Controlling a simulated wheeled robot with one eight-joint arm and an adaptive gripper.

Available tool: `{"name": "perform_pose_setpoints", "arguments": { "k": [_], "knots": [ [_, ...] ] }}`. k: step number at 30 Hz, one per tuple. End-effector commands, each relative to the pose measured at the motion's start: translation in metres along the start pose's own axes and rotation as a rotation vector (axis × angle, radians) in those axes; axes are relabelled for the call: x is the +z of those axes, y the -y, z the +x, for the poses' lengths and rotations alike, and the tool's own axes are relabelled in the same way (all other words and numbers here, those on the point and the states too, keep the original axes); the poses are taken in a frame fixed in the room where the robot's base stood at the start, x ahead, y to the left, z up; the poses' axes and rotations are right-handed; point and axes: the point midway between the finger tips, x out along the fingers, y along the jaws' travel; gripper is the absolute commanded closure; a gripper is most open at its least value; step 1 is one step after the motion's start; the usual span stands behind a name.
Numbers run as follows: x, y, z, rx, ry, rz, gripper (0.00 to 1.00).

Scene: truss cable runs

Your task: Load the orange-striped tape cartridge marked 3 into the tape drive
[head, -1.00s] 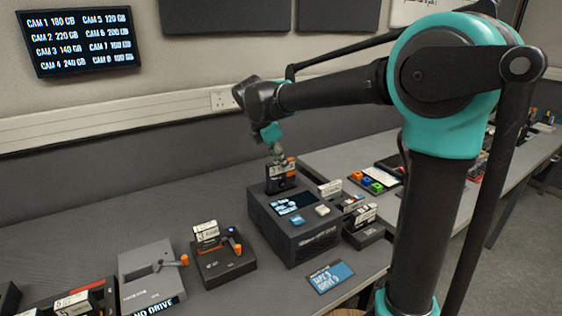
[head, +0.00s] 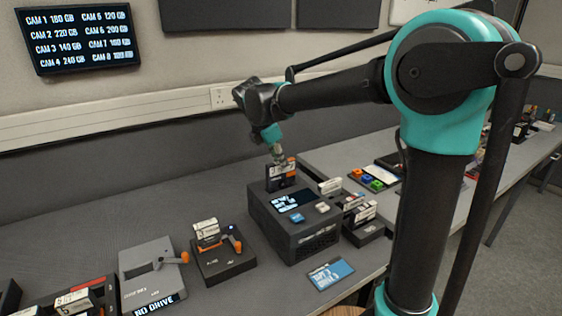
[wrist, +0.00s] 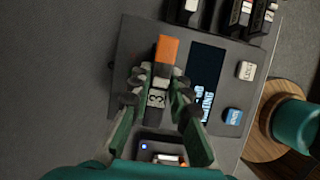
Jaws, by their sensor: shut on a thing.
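The tape drive (head: 318,241) is a dark box with a lit display and a blue and a white button on top. The dark cartridge with an orange stripe (head: 281,174) stands upright at the drive's rear left top; I cannot tell how deep it sits in a slot. In the wrist view its orange end (wrist: 167,50) and a white label marked 3 (wrist: 157,98) show between the fingers. My gripper (wrist: 157,88) is shut on this cartridge from above. The drive's display (wrist: 207,82) is beside it, its text only partly readable.
Left of the drive stands a dark unit (head: 226,266) with an orange lever and a cartridge on it, then a grey unit (head: 150,275) with an orange handle. A rack with several cartridges (head: 363,232) stands close right. A blue card (head: 330,273) lies in front.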

Motion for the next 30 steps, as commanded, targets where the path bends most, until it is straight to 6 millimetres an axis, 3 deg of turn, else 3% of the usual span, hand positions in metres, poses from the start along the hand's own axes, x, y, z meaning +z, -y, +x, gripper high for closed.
{"name": "perform_pose_setpoints", "arguments": {
  "k": [30],
  "knots": [
    [-0.0042, -0.0002, 0.0102, 0.0, 0.0, 0.0, 1.0]
  ]
}}
